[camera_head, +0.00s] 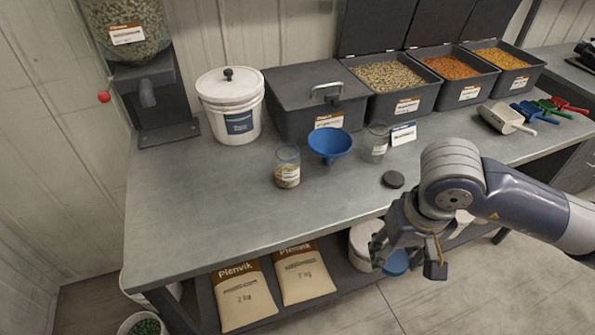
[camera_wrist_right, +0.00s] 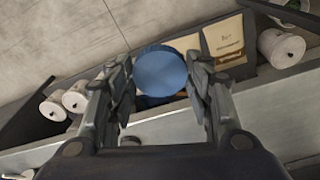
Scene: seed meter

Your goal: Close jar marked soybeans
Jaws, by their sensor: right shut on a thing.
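My right gripper (camera_head: 406,258) is in front of the table's front edge, fingers down, shut on a round blue lid (camera_head: 396,263). In the right wrist view the gripper (camera_wrist_right: 160,76) has the blue lid (camera_wrist_right: 161,74) between its two fingertips. A glass jar (camera_head: 287,168) with pale contents stands upright on the table, with no lid visible on it. A second glass jar (camera_head: 375,144) stands behind and right, seemingly almost empty. The jar labels are too small to read, so I cannot tell which says soybeans. My left gripper is out of view.
A blue funnel (camera_head: 330,144) stands between the jars. A dark round disc (camera_head: 393,179) lies near the table's front edge. A white bucket (camera_head: 231,105), grey bins (camera_head: 402,105) and scoops (camera_head: 507,118) line the back. The table (camera_head: 220,220) is clear at front left.

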